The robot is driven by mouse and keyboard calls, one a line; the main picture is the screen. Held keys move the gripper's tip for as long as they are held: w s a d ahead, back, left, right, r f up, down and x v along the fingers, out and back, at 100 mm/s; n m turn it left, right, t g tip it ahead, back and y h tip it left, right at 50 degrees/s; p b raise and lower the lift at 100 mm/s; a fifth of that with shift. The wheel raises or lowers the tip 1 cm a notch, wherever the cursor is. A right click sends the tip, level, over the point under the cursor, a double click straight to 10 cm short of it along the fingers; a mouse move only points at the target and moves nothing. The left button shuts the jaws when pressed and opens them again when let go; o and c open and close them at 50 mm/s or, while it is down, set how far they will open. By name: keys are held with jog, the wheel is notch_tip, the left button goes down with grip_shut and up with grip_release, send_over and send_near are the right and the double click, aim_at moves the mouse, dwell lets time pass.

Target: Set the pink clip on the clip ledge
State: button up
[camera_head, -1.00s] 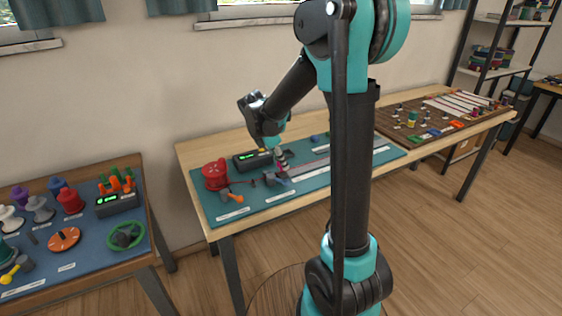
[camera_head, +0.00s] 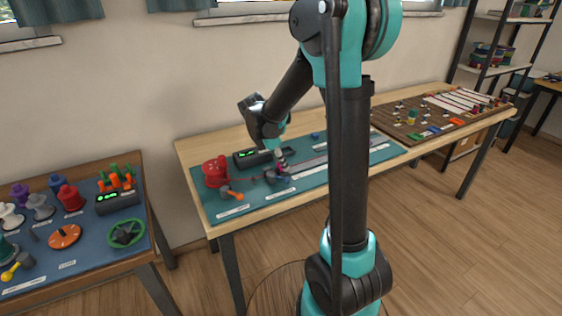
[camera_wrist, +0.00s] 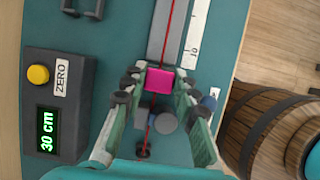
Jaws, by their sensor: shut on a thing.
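The pink clip (camera_wrist: 158,80) is a small bright block between my fingertips in the wrist view. My gripper (camera_wrist: 157,88) is shut on it, with a finger on each side. A red cord (camera_wrist: 171,30) runs along a grey strip (camera_wrist: 157,28) up to the clip, and shows again below it. In the head view my gripper (camera_head: 281,165) is low over the teal mat, and the clip is too small to make out. I cannot tell which part is the clip ledge.
A display box (camera_wrist: 55,110) reading 30 cm, with a yellow button, stands left of my gripper. A white ruler (camera_wrist: 195,35) lies to the right. A red reel (camera_head: 215,173) and an orange-handled part (camera_head: 232,194) sit at the mat's left. A barrel (camera_wrist: 262,125) is beyond the table edge.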

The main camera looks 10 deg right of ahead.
jog(key=shift+f, duration=0.25)
jog(key=o, duration=0.8)
jog(key=shift+r, duration=0.15)
jog(key=shift+r, duration=3.9)
jog(key=s+d+f+m+y, duration=0.1)
jog(key=s+f+m, duration=0.1)
jog(key=s+m, duration=0.1)
jog(key=s+d+f+m, duration=0.1)
jog(key=s+m, duration=0.3)
jog(key=s+d+f+m+t+y, duration=0.1)
jog(key=s+d+f+m, duration=0.1)
jog(key=s+m, duration=0.1)
jog(key=shift+s+f+m+y, duration=0.15)
jog(key=shift+s+f+m, duration=0.05)
jog(key=shift+s, duration=0.25)
jog(key=shift+s+f+m+y, duration=0.15)
jog(key=shift+s+m, duration=0.05)
jog(key=shift+s, duration=0.2)
jog(key=s+f+m, duration=0.2)
jog(key=s+m, duration=0.1)
jog(key=s+f+m+t+y, duration=0.1)
jog(key=s+f+m, duration=0.1)
jog(key=s+m, duration=0.1)
jog(key=s+f+m, duration=0.2)
jog(key=s+m, duration=0.2)
jog(key=shift+s+d+m+t+y, duration=0.1)
jog(key=shift+d+m+t+y, duration=0.05)
jog(key=shift+m+t+y, duration=0.25)
